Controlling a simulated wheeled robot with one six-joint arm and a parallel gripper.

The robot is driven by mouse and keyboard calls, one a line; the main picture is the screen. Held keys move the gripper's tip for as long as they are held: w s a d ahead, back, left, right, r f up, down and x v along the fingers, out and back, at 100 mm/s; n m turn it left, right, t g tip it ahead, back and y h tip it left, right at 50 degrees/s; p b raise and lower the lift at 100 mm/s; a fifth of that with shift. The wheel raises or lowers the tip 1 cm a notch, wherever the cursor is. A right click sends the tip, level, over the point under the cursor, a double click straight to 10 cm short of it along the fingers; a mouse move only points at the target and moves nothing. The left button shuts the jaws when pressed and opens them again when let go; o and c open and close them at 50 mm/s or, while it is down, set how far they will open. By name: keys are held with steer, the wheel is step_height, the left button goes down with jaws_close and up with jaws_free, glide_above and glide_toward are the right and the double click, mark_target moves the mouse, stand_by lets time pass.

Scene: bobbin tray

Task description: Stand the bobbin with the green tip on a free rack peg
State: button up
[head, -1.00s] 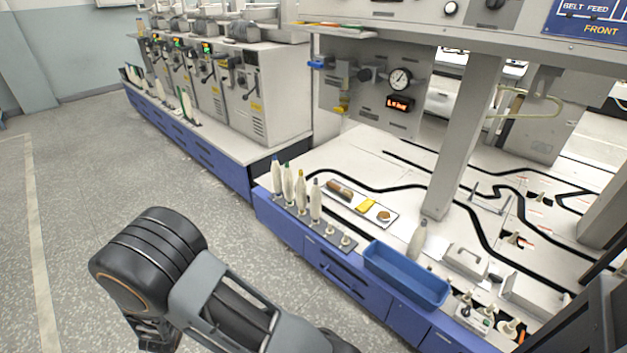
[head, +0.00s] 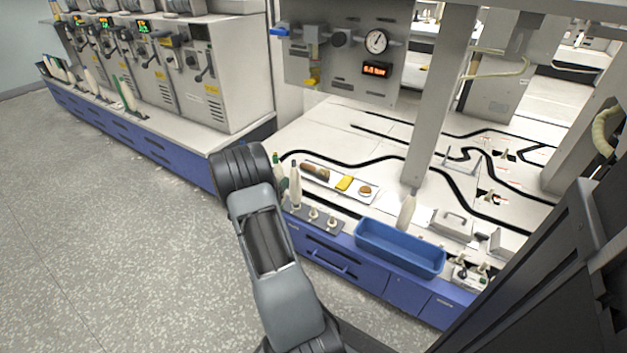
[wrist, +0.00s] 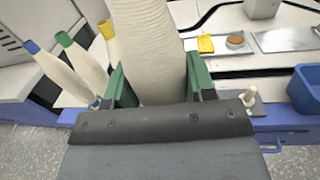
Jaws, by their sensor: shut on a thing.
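My gripper (wrist: 155,88) has its green fingers shut on a white bobbin (wrist: 150,45). The held bobbin's tip is out of the wrist view, so I cannot tell its colour. A green-tipped bobbin (wrist: 84,62) stands behind and left of it, between a blue-tipped bobbin (wrist: 55,70) and a yellow-tipped bobbin (wrist: 109,42). In the head view my arm hides the gripper and part of the rack (head: 322,228). Free pegs show on the rack at its right part, one peg (head: 313,213) and another peg (head: 330,223). One free peg (wrist: 250,97) shows right of the gripper in the wrist view.
A blue bin (head: 400,260) stands right of the rack. A tray (head: 335,190) with a brown roll and a yellow block lies behind the rack. Another bobbin (head: 407,211) stands behind the bin. Machines fill the left bench. The floor at left is clear.

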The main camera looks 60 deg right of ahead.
steer(key=s+d+f+m+g+b, duration=0.1)
steer(key=s+d+f+g, duration=0.15)
steer(key=s+d, duration=0.65)
steer(key=shift+w+d+f+b, duration=0.15)
steer(key=shift+d+f+b, duration=0.05)
steer(key=shift+f+b, duration=0.5)
steer(key=shift+w+d+f+b, duration=0.25)
steer(key=shift+f+b, duration=0.35)
steer(key=shift+f, duration=0.15)
steer(key=shift+w+d+f+b, duration=0.1)
steer(key=shift+d+f+b, duration=0.1)
steer(key=shift+f+b, duration=0.5)
steer(key=shift+f, duration=0.7)
steer(key=o, duration=0.7)
steer(key=shift+a, duration=0.1)
steer(key=shift+w+a+p, duration=0.15)
steer(key=shift+a+p, duration=0.35)
steer(key=shift+a, duration=2.25)
steer(key=shift+w+a+p, duration=0.15)
steer(key=shift+a+p, duration=0.35)
steer(key=shift+a, duration=2.2)
